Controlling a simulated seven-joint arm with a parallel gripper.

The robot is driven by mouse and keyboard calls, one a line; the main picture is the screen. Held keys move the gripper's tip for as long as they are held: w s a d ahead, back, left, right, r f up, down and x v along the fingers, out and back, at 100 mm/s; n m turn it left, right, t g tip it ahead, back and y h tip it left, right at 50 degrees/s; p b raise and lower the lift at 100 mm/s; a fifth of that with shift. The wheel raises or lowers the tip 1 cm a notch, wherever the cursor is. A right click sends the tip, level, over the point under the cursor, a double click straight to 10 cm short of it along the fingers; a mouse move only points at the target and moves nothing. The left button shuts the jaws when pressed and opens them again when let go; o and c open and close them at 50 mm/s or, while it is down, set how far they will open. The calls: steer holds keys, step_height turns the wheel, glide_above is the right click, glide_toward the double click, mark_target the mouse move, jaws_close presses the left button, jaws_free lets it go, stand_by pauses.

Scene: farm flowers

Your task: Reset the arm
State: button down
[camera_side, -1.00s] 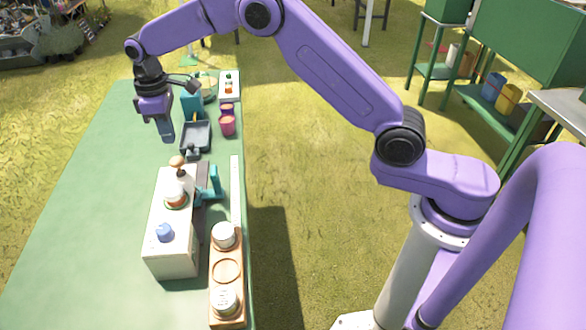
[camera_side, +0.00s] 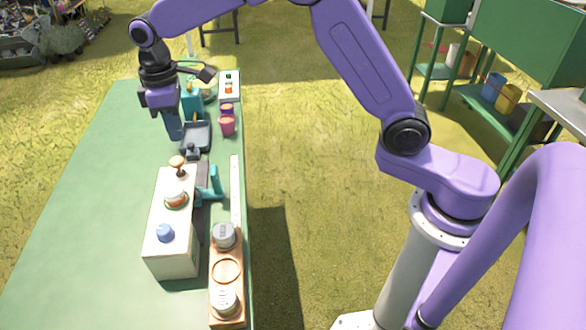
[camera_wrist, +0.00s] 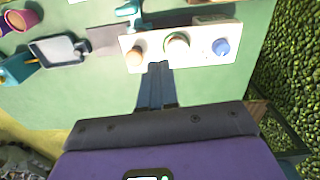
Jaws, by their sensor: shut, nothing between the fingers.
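My gripper (camera_side: 174,136) hangs pointing down above the green table (camera_side: 105,200), beyond the far end of a white control box. Its fingers are together with nothing between them. In the wrist view my gripper (camera_wrist: 160,68) shows as two dark fingers side by side. Their tips overlap the near edge of the white box (camera_wrist: 152,57) in that picture. My arm arches high over the ground to the right of the table.
The white box (camera_side: 172,255) carries a wooden knob (camera_side: 178,160), a round dial (camera_side: 176,199) and a blue knob (camera_side: 165,232). A wooden rack (camera_side: 227,288) holds jars. A dark tray (camera_side: 197,136), pink cups (camera_side: 227,126) and a white card (camera_side: 229,90) stand farther back. The table's left side is clear.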

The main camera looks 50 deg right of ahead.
steer(key=s+d+r+n, duration=0.1)
steer(key=s+d, duration=0.1)
steer(key=s, duration=0.7)
steer(key=s+d+r, duration=0.2)
steer(key=s, duration=0.7)
steer(key=s+d+f+n, duration=0.1)
steer(key=s+d, duration=0.5)
steer(key=s, duration=0.3)
steer(key=s+d+f, duration=0.2)
steer(key=s+d, duration=0.3)
steer(key=s, duration=0.4)
steer(key=shift+d+n, duration=0.35)
steer(key=shift+n, duration=0.05)
